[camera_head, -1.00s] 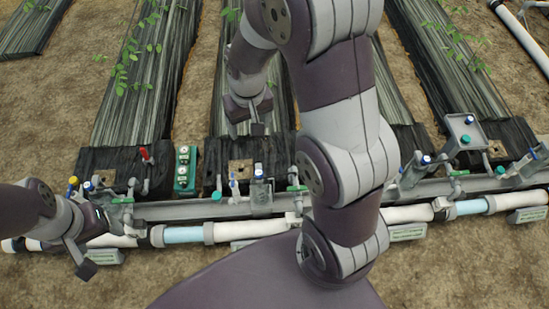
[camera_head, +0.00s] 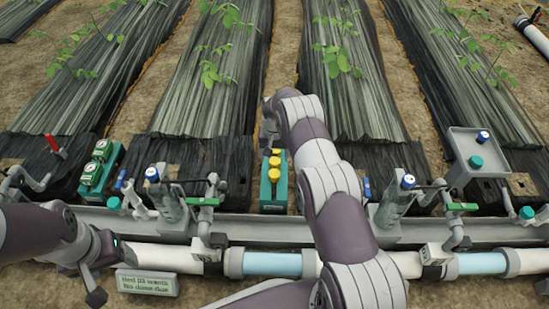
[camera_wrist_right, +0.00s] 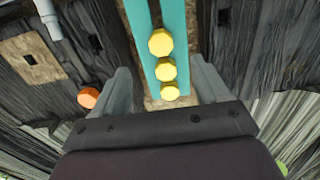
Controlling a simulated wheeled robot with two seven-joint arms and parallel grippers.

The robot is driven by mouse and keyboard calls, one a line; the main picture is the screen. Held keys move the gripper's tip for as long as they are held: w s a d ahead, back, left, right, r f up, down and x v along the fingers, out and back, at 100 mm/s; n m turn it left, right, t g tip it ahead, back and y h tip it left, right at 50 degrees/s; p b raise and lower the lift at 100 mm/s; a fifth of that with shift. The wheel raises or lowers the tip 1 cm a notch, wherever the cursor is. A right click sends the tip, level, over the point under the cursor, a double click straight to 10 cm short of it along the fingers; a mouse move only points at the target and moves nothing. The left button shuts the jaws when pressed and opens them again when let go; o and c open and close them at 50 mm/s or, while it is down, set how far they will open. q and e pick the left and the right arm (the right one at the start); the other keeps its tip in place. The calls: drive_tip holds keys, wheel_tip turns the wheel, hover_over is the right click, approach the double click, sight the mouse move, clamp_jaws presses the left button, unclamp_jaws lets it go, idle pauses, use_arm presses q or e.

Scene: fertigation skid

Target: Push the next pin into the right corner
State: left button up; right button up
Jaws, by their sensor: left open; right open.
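Yellow-headed pins (camera_head: 272,163) stand in a line on a teal rack (camera_head: 281,192) between two film-covered beds. In the right wrist view, three yellow heads (camera_wrist_right: 160,42) show on the rack (camera_wrist_right: 139,12). My right gripper (camera_wrist_right: 167,84) is open, its fingers on either side of the rack's end and the nearest yellow head; contact cannot be told. My right arm hides most of this gripper in the head view. An orange head (camera_wrist_right: 88,97) sits on the black film (camera_wrist_right: 75,60) beside one finger. My left gripper (camera_head: 104,272) is open and empty at lower left.
Grey rails and white pipes (camera_head: 165,257) with valves run across the front. A teal box with gauges (camera_head: 99,165) stands at left. A grey tray (camera_head: 465,146) with a blue and a green cap stands at right. Plants grow along the beds.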

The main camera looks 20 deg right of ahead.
sight(274, 174)
wheel_tip(274, 174, down, 11)
drive_tip(key=b, duration=0.5)
drive_tip(key=shift+r+b, duration=0.2)
drive_tip(key=shift+b, duration=0.2)
use_arm(q)
wheel_tip(274, 174, down, 7)
drive_tip(key=shift+r, duration=0.15)
use_arm(e)
drive_tip(key=c, duration=1.1)
drive_tip(key=shift+r+p, duration=2.4)
drive_tip(key=shift+r, duration=0.85)
use_arm(q)
wheel_tip(274, 174, up, 5)
drive_tip(key=shift+f, duration=0.2)
